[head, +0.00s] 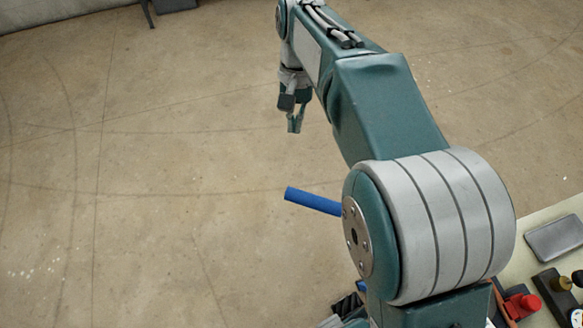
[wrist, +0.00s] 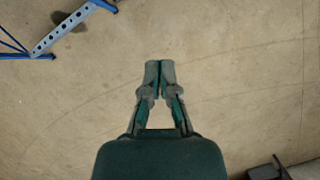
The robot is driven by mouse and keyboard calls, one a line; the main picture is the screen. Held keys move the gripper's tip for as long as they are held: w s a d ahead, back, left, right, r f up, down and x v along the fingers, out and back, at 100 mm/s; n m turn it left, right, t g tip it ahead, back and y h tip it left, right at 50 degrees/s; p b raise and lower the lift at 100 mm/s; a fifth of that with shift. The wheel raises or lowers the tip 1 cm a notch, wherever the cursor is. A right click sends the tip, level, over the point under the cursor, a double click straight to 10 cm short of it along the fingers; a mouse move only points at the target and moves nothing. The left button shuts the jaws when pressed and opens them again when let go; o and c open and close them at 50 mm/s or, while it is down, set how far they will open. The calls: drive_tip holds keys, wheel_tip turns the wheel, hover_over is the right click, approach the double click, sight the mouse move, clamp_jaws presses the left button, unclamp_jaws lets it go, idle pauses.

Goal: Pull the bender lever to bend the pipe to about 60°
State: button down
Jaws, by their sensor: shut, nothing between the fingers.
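A blue cylindrical bar (head: 312,200), which may be the grip of the bender lever, sticks out to the left from behind my arm in the head view. The rest of the bender and the pipe are hidden behind my arm or cannot be made out. My gripper (head: 295,124) hangs in the air beyond the blue bar, above the floor, apart from it. In the wrist view my gripper (wrist: 160,66) has its fingertips together with nothing between them, over bare floor.
A bench (head: 545,214) at the lower right bears a grey tray (head: 556,239), a red object (head: 521,305) and small fittings. In the wrist view a blue and grey perforated frame (wrist: 62,28) stands at the upper left and a dark object (wrist: 268,171) at the lower right. Much floor is clear.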

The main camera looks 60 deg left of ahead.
drive_tip(key=s+d+f, duration=0.4)
drive_tip(key=d+f, duration=0.1)
drive_tip(key=f, duration=0.3)
drive_tip(key=shift+f, duration=0.35)
drive_tip(key=s+d+n, duration=0.2)
drive_tip(key=s+d, duration=0.2)
drive_tip(key=s, duration=0.2)
drive_tip(key=shift+s, duration=0.25)
drive_tip(key=shift+d, duration=0.15)
